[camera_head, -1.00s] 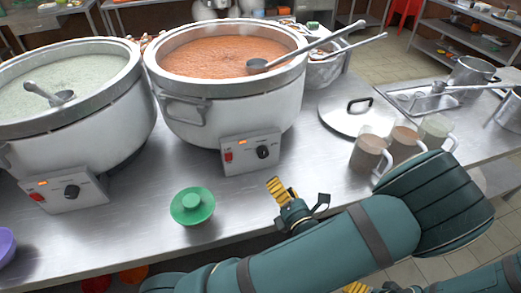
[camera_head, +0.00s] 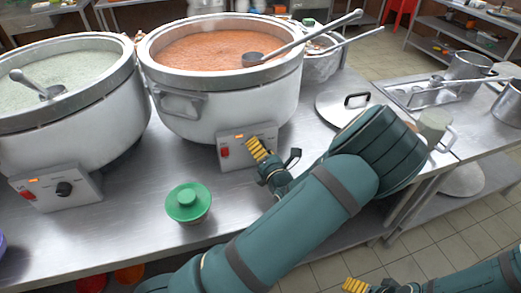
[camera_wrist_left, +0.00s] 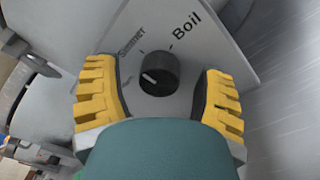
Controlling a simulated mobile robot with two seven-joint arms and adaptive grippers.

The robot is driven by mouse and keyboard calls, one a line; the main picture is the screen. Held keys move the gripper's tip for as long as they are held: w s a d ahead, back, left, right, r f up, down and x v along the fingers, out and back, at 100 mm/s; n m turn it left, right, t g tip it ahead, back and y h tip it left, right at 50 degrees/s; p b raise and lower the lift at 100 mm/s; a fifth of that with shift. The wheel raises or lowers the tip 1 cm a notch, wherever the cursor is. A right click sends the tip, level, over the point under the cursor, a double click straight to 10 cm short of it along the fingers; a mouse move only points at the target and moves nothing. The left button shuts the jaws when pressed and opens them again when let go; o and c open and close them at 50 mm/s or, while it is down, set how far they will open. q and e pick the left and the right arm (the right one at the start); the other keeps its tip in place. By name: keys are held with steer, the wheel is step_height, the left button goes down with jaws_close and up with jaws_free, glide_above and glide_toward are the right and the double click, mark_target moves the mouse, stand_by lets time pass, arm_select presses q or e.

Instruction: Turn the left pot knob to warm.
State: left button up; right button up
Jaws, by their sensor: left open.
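The left pot (camera_head: 75,130) holds pale green congee; its control box has a black knob (camera_head: 64,188). The right pot (camera_head: 225,100) holds orange congee; its control panel (camera_head: 233,133) is partly hidden by my left gripper (camera_head: 262,150). In the left wrist view my left gripper (camera_wrist_left: 160,95) is open, its yellow fingers on either side of a black knob (camera_wrist_left: 160,74), with gaps visible. The knob's white mark is on its left side, near a small blurred label. "Simmer" and "Boil" are printed above. My right gripper (camera_head: 368,287) shows only partly at the bottom edge.
A green lidded bowl (camera_head: 188,202) stands on the steel counter in front of the pots. Ladles rest in both pots.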

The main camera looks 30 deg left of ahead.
arm_select(q)
jaws_close()
steer(key=shift+n, duration=0.3)
steer(key=shift+a+n+p, duration=0.1)
steer(key=shift+n+p, duration=0.7)
steer(key=shift+n, duration=0.2)
steer(key=n+p, duration=0.1)
steer(key=n, duration=0.2)
steer(key=shift+n+h, duration=0.3)
steer(key=n, duration=0.3)
steer(key=shift+n+h+b, duration=0.4)
steer(key=shift+n+b, duration=0.25)
steer(key=shift+n, duration=1.35)
